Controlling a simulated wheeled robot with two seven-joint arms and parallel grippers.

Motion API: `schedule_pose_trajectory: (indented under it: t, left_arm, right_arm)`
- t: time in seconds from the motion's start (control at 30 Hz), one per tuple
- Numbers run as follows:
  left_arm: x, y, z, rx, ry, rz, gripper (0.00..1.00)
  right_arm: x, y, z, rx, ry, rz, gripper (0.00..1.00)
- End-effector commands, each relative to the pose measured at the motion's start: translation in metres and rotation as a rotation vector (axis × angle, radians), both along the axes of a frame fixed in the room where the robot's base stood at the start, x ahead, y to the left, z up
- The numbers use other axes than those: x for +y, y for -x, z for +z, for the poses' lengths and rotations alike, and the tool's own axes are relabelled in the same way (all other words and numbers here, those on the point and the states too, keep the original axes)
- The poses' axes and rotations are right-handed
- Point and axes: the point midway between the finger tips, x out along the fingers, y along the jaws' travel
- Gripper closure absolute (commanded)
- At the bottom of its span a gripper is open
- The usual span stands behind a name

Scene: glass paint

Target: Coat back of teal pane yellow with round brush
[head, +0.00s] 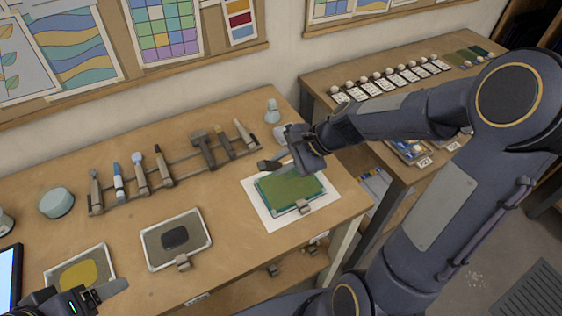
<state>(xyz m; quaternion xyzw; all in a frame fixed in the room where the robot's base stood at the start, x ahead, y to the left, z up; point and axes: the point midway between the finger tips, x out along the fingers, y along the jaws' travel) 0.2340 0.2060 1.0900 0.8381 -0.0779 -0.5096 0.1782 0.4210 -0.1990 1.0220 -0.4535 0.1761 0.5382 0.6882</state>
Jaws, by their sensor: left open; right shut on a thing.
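The teal pane (264,205) lies on a white sheet (262,222) at the right of the bench. A green-olive coat covers most of its upper face, with a teal rim showing. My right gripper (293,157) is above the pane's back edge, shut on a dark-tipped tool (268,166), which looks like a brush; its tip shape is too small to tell. Whether the tip touches the pane is unclear. My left gripper (88,302) is open at the bottom left, partly cut off, near a tray (54,277) bearing yellow paint (78,274).
A rack (178,177) holding several brushes and tools stands at the bench's back. A tray (152,241) with dark paint lies mid-bench. A round teal-grey pot (56,202) stands at left. A clip (305,206) sits at the pane's front edge. A second table (311,83) stands behind right.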

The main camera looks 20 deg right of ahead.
Motion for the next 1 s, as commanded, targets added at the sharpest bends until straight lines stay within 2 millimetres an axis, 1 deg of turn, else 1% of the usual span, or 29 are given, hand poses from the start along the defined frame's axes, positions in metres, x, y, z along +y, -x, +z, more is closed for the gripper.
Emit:
schedule_pose_trajectory:
  t: [0.5, 0.7, 0.83, 1.0]
  left_arm:
    - [0.000, 0.000, -0.005, 0.000, 0.000, 0.000, 0.26]
    - [0.000, 0.000, -0.004, 0.000, 0.000, 0.000, 0.26]
    - [0.000, 0.000, -0.005, 0.000, 0.000, 0.000, 0.26]
    - [0.000, 0.000, -0.005, 0.000, 0.000, 0.000, 0.26]
  right_arm:
    - [0.000, 0.000, -0.006, 0.000, 0.000, 0.000, 1.00]
    - [-0.001, 0.000, -0.005, 0.000, 0.000, 0.000, 1.00]
    - [-0.006, -0.001, -0.005, 0.000, 0.000, -0.002, 1.00]
    - [-0.019, -0.002, -0.006, 0.000, 0.000, -0.002, 1.00]
